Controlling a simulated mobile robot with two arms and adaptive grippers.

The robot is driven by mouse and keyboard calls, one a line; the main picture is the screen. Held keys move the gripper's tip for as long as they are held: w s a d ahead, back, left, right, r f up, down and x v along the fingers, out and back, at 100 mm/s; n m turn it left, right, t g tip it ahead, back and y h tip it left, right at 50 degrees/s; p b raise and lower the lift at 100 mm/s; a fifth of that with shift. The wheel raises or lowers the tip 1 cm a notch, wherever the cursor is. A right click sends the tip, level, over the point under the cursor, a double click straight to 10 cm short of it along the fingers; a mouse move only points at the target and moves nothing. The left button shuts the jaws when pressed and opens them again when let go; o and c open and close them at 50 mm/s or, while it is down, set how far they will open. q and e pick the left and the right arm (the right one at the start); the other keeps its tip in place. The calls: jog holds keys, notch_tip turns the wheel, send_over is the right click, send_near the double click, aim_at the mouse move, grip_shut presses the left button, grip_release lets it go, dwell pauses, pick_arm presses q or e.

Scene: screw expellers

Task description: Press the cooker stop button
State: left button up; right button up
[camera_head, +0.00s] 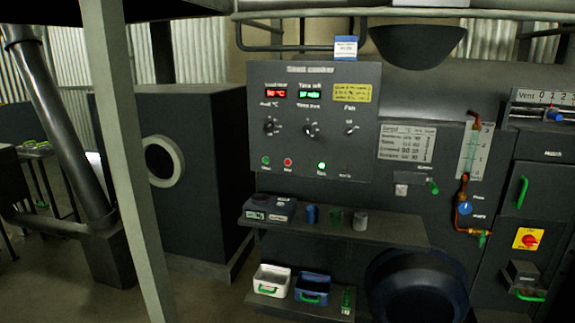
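The cooker control panel (352,130) is a dark upright plate in the middle of the head view, headed "Seed cooker". A small red button (288,162), which looks like the stop button, sits low on it. A green button (265,160) is just to its left. A bright green light (322,166) is to its right; the small labels are blurred. A red display (276,91) and a green display (309,91) are lit above the dark knobs (310,130). Neither gripper is in view, and nothing covers the red button.
A pale slanted post (133,160) stands in front on the left. A shelf (390,232) with small containers juts out below the panel, above a lower shelf with a white bin (271,279) and a blue bin (312,287). A red-on-yellow switch (528,239) is at right.

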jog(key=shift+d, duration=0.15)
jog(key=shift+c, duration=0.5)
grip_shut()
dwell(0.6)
